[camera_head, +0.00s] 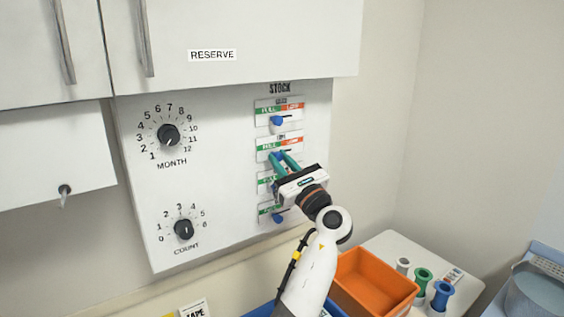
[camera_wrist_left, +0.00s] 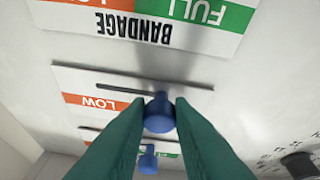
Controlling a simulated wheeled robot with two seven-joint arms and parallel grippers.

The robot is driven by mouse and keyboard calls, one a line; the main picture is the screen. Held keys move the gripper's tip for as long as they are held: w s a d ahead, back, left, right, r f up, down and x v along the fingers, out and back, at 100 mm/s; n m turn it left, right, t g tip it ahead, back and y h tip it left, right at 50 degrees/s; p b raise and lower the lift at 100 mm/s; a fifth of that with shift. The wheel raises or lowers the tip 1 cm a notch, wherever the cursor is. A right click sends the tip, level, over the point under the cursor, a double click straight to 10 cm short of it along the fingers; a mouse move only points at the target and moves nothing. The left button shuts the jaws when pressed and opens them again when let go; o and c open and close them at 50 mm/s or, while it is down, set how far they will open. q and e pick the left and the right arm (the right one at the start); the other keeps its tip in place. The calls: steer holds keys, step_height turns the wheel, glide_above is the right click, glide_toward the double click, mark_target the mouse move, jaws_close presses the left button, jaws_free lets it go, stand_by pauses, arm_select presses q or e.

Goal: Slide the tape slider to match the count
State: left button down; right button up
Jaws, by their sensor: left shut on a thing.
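A white panel (camera_head: 228,175) headed STOCK carries several slider rows with green FULL and orange LOW ends. My left gripper (camera_head: 279,158) reaches up from the lower right to the second row (camera_head: 291,143). Its green fingers are shut on that row's blue slider knob, which shows between the fingertips in the left wrist view (camera_wrist_left: 158,113). The slot (camera_wrist_left: 105,89) shows on the knob's LOW side; the rest is hidden by knob and fingers. The row's name is too small to read. The COUNT dial (camera_head: 184,230) is at lower left; its pointer is unclear. My right gripper is not in view.
Blue knobs of the top row (camera_head: 277,121) and bottom row (camera_head: 277,217) are close by. The upside-down BANDAGE label (camera_wrist_left: 130,24) is beside the gripped row. A MONTH dial (camera_head: 168,135) is at left. An orange bin (camera_head: 372,283) stands below, right of my arm.

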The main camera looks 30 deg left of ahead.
arm_select(q)
steer(key=c, duration=1.6)
jaws_free()
steer(key=shift+f, duration=0.2)
steer(key=shift+c, duration=0.2)
steer(key=shift+o, duration=1.4)
steer(key=shift+s+d+r, duration=0.1)
steer(key=shift+o, duration=0.4)
steer(key=shift+s+r, duration=0.1)
steer(key=shift+s, duration=0.05)
steer(key=b+v, duration=0.4)
steer(key=v, duration=0.7)
steer(key=shift+s+f+b, duration=0.2)
steer(key=shift+s+b, duration=0.1)
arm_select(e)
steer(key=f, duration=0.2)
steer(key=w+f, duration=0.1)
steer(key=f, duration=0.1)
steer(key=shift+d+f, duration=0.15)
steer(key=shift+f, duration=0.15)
arm_select(q)
steer(key=shift+d, duration=0.15)
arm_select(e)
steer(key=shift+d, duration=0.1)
